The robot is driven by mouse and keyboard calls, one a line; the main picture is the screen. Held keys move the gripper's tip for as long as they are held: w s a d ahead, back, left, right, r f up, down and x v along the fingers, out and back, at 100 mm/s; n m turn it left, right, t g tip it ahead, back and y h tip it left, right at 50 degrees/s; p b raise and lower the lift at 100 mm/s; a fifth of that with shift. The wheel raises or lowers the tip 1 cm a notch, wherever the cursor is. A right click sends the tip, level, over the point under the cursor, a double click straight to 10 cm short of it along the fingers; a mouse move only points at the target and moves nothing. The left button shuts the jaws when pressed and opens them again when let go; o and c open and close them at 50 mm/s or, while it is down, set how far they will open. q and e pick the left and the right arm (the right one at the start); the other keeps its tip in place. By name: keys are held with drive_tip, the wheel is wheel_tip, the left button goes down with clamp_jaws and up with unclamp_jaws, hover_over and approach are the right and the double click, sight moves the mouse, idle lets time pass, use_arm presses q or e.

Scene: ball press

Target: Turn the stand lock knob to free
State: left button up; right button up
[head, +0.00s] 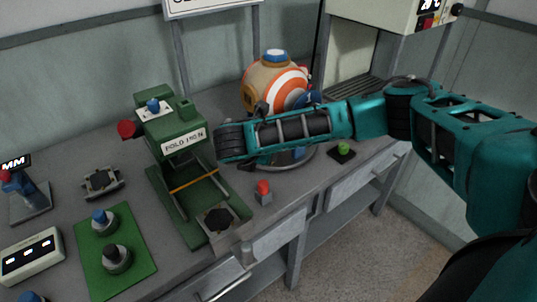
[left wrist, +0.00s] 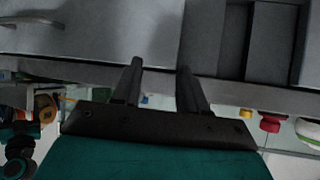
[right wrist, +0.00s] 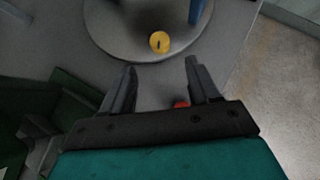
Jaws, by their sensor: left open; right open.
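The striped orange and white ball (head: 280,88) sits on a stand with a round grey base (right wrist: 105,45), on the bench. A yellow knob (right wrist: 159,42) with a short dark mark, apparently the stand lock knob, is on that base. The mark runs roughly up and down in the right wrist view. My right gripper (right wrist: 160,64) is open and empty. In that view the knob appears just beyond the fingertips, between their lines, apart from them. In the head view my right arm hides the knob. My left gripper (left wrist: 160,65) is open and empty, before grey drawer fronts, outside the head view.
A green press (head: 185,165) stands left of my right arm. A red button (head: 263,190) is near the bench's front edge and also shows by the right fingers (right wrist: 180,103). A green button (head: 343,148) is right of the stand. A green mat (head: 130,240) lies left.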

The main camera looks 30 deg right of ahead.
drive_tip(key=x, duration=1)
drive_tip(key=shift+c, duration=0.2)
drive_tip(key=c, duration=1)
